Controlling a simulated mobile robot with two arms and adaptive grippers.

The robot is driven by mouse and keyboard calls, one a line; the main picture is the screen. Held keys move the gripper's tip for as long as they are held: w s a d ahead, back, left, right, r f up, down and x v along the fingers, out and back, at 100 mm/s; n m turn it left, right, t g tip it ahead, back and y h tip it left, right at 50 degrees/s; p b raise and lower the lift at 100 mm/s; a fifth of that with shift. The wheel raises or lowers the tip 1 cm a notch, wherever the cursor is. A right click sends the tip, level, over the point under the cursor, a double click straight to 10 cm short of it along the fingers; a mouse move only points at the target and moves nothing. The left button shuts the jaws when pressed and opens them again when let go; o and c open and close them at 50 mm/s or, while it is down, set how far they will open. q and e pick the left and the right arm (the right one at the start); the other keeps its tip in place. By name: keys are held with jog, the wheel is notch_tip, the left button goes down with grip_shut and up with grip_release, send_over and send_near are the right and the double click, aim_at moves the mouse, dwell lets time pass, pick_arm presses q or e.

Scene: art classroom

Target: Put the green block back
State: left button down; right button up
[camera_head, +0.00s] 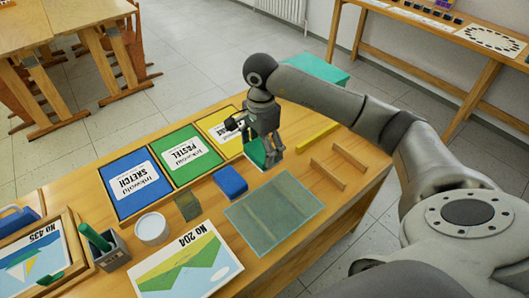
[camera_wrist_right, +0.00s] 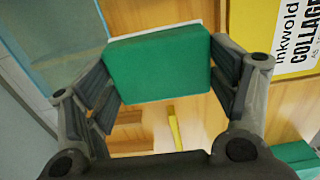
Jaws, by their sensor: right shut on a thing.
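My right gripper (camera_head: 264,152) is above the table, beyond the glass-like mat and near the yellow pad. It is shut on the green block (camera_wrist_right: 158,66); in the wrist view the block sits between the two fingers, its broad green face toward the camera and a pale edge behind it. In the head view only part of the green block (camera_head: 254,153) shows, the rest hidden by the fingers. It appears just above the wood; I cannot tell whether it touches. My left gripper is not in view.
A blue block (camera_head: 231,181) and an olive block (camera_head: 187,207) lie nearby. Blue, green and yellow pads (camera_head: 224,132) line the far side. The mat (camera_head: 273,212), a yellow stick (camera_head: 318,135) and a wooden bracket (camera_head: 335,169) are close. A white cup (camera_head: 152,229) stands left.

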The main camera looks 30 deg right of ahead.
aim_at(264, 155)
jog(key=f, duration=0.1)
jog(key=w+d+f, duration=0.1)
jog(key=shift+w+d+f, duration=0.3)
jog(key=shift+d+f, duration=0.1)
jog(key=f, duration=0.1)
jog(key=f+p, duration=0.1)
jog(key=f, duration=0.1)
jog(key=shift+w+d+f, duration=0.15)
jog(key=shift+d+f, duration=0.05)
jog(key=shift+f, duration=0.1)
jog(key=shift+f, duration=0.1)
jog(key=o, duration=0.5)
jog(key=shift+f, duration=0.1)
jog(key=o, duration=0.4)
jog(key=shift+o, duration=0.2)
